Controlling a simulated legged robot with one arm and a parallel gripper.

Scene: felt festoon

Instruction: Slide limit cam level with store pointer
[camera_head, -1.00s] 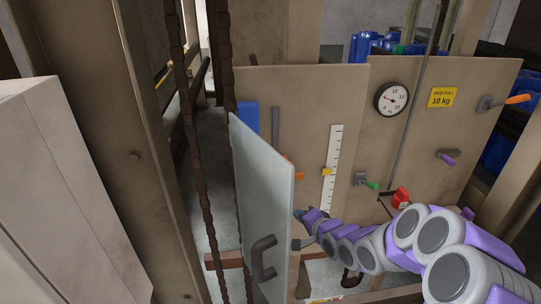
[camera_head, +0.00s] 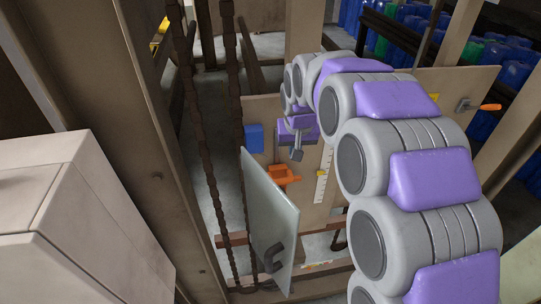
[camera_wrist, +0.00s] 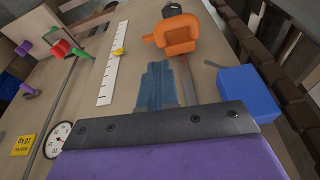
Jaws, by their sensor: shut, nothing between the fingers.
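The orange limit cam (camera_head: 282,174) sits at the lower part of a grey upright slide on the beige panel; it also shows in the wrist view (camera_wrist: 180,35). The yellow store pointer (camera_head: 321,174) is on the white scale (camera_wrist: 105,85) beside it and shows in the wrist view (camera_wrist: 118,51). Cam and pointer look close in height; I cannot tell if they are exactly level. My gripper (camera_head: 297,155) is shut and empty, above the cam and apart from it. In the wrist view its fingers (camera_wrist: 157,66) point toward the cam, beside the slide (camera_wrist: 187,85).
A glass door (camera_head: 268,220) with a dark handle stands open at the panel's left. A blue block (camera_wrist: 248,92) is beside the slide. A dial (camera_wrist: 58,138), a yellow sign (camera_wrist: 22,145) and coloured handles are across the panel. Rusty chains (camera_head: 200,130) hang left.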

